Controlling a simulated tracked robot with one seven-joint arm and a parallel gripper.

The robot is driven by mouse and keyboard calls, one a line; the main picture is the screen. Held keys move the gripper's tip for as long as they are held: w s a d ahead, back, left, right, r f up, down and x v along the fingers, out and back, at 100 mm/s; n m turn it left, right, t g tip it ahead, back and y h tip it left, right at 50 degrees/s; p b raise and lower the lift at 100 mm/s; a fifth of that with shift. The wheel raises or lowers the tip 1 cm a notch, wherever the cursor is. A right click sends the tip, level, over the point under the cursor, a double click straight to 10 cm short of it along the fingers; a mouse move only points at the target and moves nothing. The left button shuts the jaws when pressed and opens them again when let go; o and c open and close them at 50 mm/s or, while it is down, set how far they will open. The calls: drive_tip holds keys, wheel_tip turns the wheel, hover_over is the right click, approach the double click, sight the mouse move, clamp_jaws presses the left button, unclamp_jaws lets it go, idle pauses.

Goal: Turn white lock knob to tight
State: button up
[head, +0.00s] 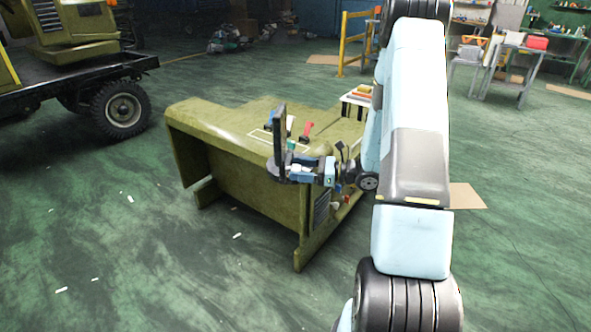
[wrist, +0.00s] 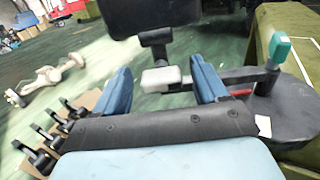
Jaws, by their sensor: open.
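The white knob (wrist: 162,79) shows in the wrist view at the end of a dark arm, below a black panel (wrist: 150,14). My gripper (wrist: 161,68) is open, with one blue finger on each side of the knob. Gaps show between the knob and both fingers, so they do not appear to touch it. In the head view my gripper (head: 300,166) is by the near edge of the olive-green chassis (head: 245,172), close to the upright black panel (head: 280,128).
A teal-topped lever (wrist: 278,50) stands just right of my gripper in the wrist view. A red lever (head: 306,131) is on the chassis top. Several black levers (wrist: 45,140) lie left in the wrist view. A truck (head: 80,80) stands left; open green floor surrounds the chassis.

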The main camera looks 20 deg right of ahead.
drive_tip(key=shift+w+a, duration=0.25)
drive_tip(key=shift+a, duration=0.3)
drive_tip(key=shift+c, duration=0.3)
